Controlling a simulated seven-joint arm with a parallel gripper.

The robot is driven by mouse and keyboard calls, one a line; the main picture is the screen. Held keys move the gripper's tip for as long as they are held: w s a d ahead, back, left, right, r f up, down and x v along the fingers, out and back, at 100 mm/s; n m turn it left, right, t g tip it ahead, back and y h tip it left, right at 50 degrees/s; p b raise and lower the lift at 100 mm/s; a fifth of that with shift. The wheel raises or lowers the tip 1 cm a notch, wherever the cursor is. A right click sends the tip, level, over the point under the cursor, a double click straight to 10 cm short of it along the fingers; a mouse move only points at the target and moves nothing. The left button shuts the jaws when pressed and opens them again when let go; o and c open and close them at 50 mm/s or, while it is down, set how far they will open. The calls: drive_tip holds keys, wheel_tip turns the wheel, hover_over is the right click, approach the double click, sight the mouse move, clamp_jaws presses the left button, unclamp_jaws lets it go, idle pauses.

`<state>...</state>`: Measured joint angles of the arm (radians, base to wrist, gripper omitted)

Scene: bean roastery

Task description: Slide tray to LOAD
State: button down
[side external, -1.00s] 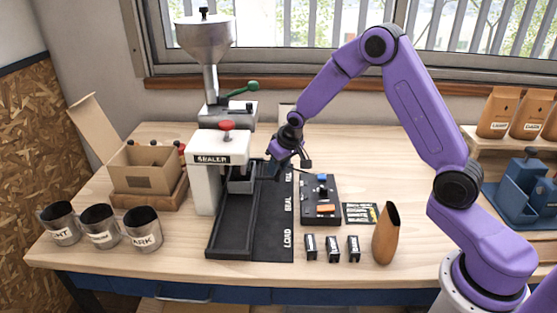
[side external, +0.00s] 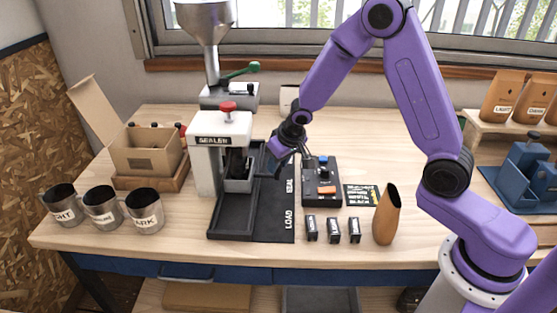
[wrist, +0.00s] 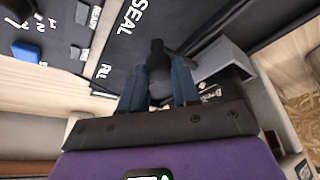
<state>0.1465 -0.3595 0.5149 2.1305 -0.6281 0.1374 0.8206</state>
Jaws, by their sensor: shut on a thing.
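The small grey tray (side external: 238,185) sits in the dark track (side external: 230,236), under the sealer (side external: 222,128) and about level with the SEAL mark. A dark object shows in or behind the tray's opening; I cannot tell what it is. My gripper (side external: 272,156) is at the tray's right, over the lettered strip. In the wrist view my gripper (wrist: 160,85) has its blue-grey fingers shut on a dark handle (wrist: 157,58), with the grey tray (wrist: 222,58) just right of it. The LOAD mark (side external: 289,219) is at the front end of the strip.
The track is empty in front of the tray. A control box (side external: 322,181) with buttons and several small black blocks (side external: 332,230) stand to the right, beside a brown pouch (side external: 387,215). Metal cups (side external: 102,209) and a cardboard box (side external: 146,152) stand left.

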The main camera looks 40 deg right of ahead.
drive_tip(key=c, duration=0.8)
unclamp_jaws()
drive_tip(key=shift+r, duration=0.1)
drive_tip(key=v, duration=1.7)
drive_tip(key=shift+s, duration=0.15)
